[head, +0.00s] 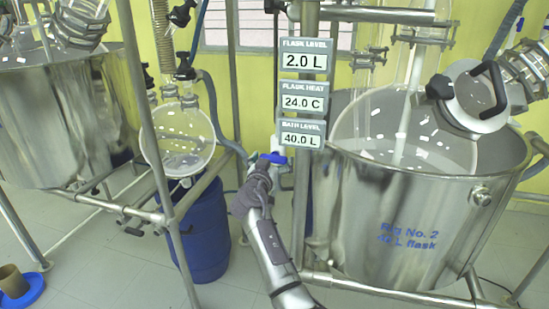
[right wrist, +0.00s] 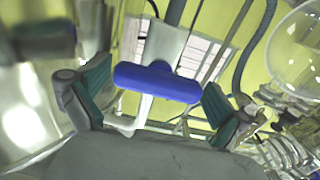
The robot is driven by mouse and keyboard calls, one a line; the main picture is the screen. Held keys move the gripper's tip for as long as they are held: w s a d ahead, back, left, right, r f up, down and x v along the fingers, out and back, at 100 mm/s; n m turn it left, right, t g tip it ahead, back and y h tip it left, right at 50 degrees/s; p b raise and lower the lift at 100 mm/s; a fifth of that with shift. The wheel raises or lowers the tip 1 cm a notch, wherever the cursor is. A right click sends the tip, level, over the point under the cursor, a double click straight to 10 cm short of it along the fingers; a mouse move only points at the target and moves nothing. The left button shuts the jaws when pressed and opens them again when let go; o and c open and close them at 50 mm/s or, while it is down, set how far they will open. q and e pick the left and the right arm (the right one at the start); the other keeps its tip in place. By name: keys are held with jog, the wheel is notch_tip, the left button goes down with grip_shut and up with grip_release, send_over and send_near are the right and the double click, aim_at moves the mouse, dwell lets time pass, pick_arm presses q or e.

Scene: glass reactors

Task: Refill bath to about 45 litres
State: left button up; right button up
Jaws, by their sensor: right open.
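The steel bath (head: 400,215) marked "Rig No. 2, 42 L flask" stands on the right in the head view. A round glass flask (head: 425,135) sits in it. The bath level display (head: 301,133) reads 40.0 L. A valve with a blue handle (head: 273,158) is just below that display. My right gripper (head: 262,172) is at this valve. In the right wrist view the blue handle (right wrist: 157,82) lies crosswise between the two open fingers, and the right gripper (right wrist: 155,100) does not visibly clamp it. My left gripper is not in view.
Displays above read flask level 2.0 L (head: 304,60) and flask heat 24.0 C (head: 302,100). A blue drum (head: 200,240) and a glass receiver (head: 178,140) are left of my arm. Another steel vessel (head: 55,120) stands far left. Steel frame pipes surround the rig.

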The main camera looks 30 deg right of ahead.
jog(key=c, duration=0.9)
jog(key=shift+n, duration=0.3)
jog(key=shift+n+b, duration=0.4)
jog(key=shift+n, duration=0.5)
jog(key=n, duration=0.2)
jog(key=shift+n, duration=0.3)
jog(key=n, duration=0.3)
jog(key=shift+r+n, duration=0.15)
jog(key=shift+n, duration=0.15)
jog(key=shift+n+p, duration=0.65)
jog(key=shift+n, duration=0.85)
